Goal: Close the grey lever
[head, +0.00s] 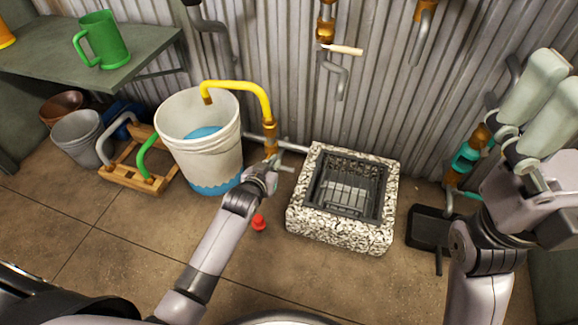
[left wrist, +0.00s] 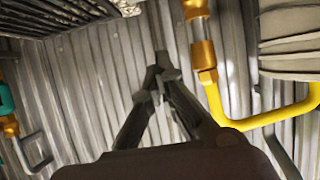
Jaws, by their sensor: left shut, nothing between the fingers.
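My left gripper (head: 269,163) is at the foot of the yellow spout pipe (head: 246,86), just below its copper fitting (head: 270,137). In the left wrist view its dark fingers (left wrist: 157,78) meet at the tips, shut and empty, left of the copper fitting. A small grey bar (head: 285,167) sticks out right beside the left gripper; it may be the grey lever, but the gripper covers part of this spot and its position is unclear.
A white bucket (head: 205,150) stands left of the pipe. A speckled stone basin with a grate (head: 303,217) is to the right. A small red object (head: 259,223) lies on the floor. A tan-handled lever (head: 345,50) is higher on the corrugated wall (head: 290,50).

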